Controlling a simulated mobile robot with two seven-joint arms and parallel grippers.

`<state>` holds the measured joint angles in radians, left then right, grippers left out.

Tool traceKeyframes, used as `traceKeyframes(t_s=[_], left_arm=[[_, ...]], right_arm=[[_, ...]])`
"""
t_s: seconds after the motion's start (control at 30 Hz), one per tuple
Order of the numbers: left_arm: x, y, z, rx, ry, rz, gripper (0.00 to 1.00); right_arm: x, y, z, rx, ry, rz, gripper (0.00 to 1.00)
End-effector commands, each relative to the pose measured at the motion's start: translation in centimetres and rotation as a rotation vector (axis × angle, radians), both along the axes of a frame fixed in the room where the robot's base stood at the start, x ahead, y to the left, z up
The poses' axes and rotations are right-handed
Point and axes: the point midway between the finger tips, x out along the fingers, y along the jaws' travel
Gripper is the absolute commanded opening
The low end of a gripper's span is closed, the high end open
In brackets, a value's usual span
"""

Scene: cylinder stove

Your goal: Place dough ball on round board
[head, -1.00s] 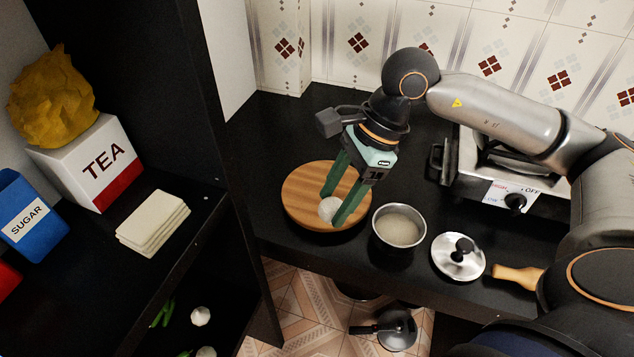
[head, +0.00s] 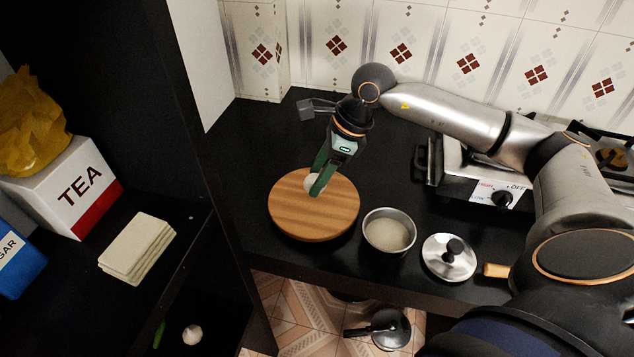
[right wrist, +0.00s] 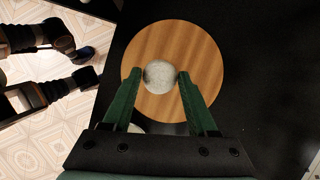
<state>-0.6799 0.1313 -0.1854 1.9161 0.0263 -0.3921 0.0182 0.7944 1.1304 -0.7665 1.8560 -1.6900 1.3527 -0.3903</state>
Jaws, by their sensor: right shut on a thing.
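The dough ball (head: 311,184) is a pale, whitish ball, partly hidden by the fingers of my right gripper (head: 316,184). The right gripper is shut on it. In the right wrist view the ball (right wrist: 160,75) sits between the two green fingertips (right wrist: 160,77). The round board (head: 315,218) is a wooden disc on the black counter. The ball is over the board's back part in the head view, and over its middle in the right wrist view (right wrist: 190,45). I cannot tell whether the ball touches the board. My left gripper is not in view.
A metal pot (head: 389,233) with pale contents stands right of the board. A lid (head: 449,257) lies further right. The stove (head: 485,188) is behind them. A dark shelf on the left holds a tea box (head: 72,190) and a stack of pale cloths (head: 137,248).

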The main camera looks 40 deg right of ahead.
Motion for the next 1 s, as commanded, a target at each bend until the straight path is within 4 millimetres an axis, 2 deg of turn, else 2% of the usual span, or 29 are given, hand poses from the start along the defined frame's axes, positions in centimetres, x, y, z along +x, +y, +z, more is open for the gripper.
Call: traceKeyframes(t_s=[0.1,0.2,0.37,0.6,0.97,1.0], left_arm=[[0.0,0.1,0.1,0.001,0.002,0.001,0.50],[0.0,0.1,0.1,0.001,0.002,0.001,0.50],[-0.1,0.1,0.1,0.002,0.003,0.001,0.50],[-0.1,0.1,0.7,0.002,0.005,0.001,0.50],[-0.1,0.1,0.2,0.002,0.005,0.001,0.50],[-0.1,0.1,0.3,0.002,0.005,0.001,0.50]], right_arm=[[1.3,-0.7,-1.8,0.001,0.000,-0.003,0.14],[1.9,-1.0,-2.5,0.003,-0.003,-0.001,0.14],[2.4,-1.4,-3.2,0.001,-0.001,-0.001,0.14],[2.5,-1.5,-6.2,0.001,-0.001,0.000,0.14],[2.5,-1.5,-6.9,0.000,-0.003,0.000,0.14],[2.5,-1.5,-6.8,0.000,-0.003,0.000,0.61]])
